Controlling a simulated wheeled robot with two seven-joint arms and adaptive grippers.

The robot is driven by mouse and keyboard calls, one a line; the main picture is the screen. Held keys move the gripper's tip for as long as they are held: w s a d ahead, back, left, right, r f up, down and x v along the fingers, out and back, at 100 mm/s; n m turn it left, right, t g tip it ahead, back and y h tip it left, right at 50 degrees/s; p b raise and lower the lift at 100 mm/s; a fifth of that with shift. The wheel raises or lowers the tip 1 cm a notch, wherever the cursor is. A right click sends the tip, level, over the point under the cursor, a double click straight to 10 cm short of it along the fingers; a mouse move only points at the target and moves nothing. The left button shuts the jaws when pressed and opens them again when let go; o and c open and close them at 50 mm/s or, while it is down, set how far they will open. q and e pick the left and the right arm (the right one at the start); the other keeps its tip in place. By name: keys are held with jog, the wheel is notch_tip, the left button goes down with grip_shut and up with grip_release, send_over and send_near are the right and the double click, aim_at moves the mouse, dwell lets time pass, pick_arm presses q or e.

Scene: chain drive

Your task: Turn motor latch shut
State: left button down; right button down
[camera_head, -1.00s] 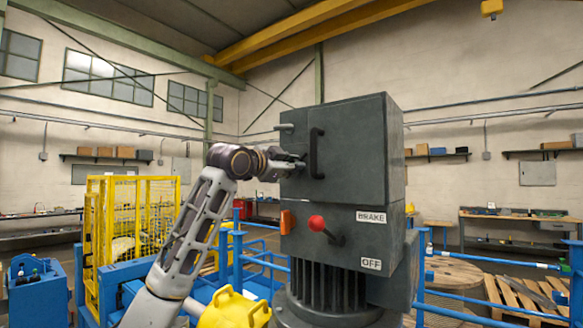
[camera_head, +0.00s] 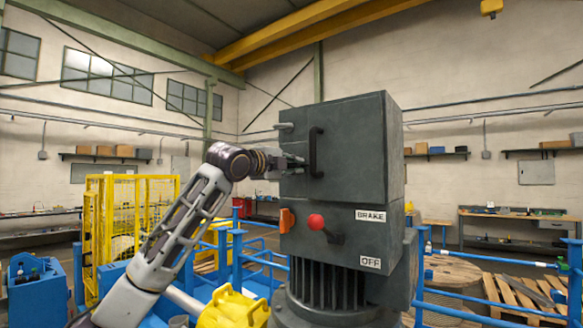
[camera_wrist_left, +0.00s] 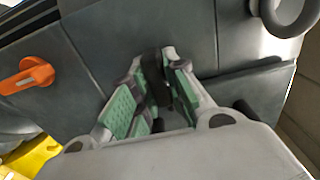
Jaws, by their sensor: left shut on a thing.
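The grey motor cabinet (camera_head: 350,140) stands upright in the middle of the head view, with a black curved door handle (camera_head: 316,152) on its front. My left gripper (camera_head: 299,162) is at the door's left side, beside the handle. In the left wrist view its green-padded fingers (camera_wrist_left: 158,88) are shut on a dark latch piece, mostly hidden between the pads. The latch's exact angle cannot be told. A small grey latch (camera_head: 284,126) sits higher on the door's left edge. My right gripper is not in view.
Below the door are an orange lever (camera_head: 287,220), a red-knobbed brake lever (camera_head: 317,222) and the BRAKE and OFF labels. Blue railings (camera_head: 470,308) run behind the motor. A yellow cage (camera_head: 130,215) stands at the left.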

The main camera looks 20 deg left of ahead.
pick_arm(q)
jog(key=shift+f, duration=0.15)
dwell(0.3)
jog(key=c, duration=1.4)
grip_release()
jog(key=shift+s, duration=0.2)
jog(key=shift+v, duration=5.85)
